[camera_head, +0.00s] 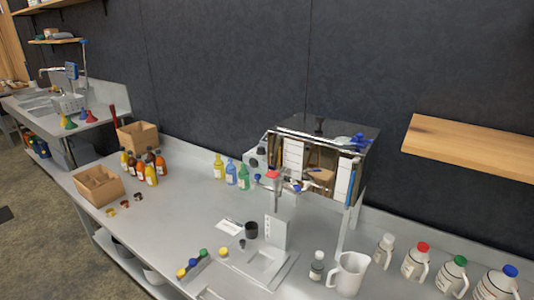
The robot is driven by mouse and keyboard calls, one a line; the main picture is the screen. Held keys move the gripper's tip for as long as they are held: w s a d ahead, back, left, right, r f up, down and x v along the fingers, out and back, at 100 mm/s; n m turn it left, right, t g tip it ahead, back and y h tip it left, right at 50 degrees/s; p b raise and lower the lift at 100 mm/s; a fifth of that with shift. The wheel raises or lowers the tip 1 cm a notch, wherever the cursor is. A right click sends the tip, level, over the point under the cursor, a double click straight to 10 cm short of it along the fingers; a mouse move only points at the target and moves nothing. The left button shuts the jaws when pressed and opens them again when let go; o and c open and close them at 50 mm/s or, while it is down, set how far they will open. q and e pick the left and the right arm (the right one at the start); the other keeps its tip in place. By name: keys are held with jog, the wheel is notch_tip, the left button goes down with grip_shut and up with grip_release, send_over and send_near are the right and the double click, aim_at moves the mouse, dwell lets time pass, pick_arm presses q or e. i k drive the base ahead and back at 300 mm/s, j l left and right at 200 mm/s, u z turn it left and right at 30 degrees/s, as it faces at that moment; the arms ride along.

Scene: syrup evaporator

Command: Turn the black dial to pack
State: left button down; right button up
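A grey control box with small dark round parts (262,151) sits at the left side of the steel evaporator (322,131). One of these may be the black dial, but they are too small for me to read any mark or tell where it points. Neither my left nor my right gripper shows in the head view.
A wooden shelf (465,140) juts from the dark wall at right. The counter's middle left is mostly clear.

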aim_at(260, 151)
jog(key=j+z, duration=0.1)
jog(key=z, duration=0.75)
jog(key=j+z, duration=1.05)
jog(key=k, duration=0.05)
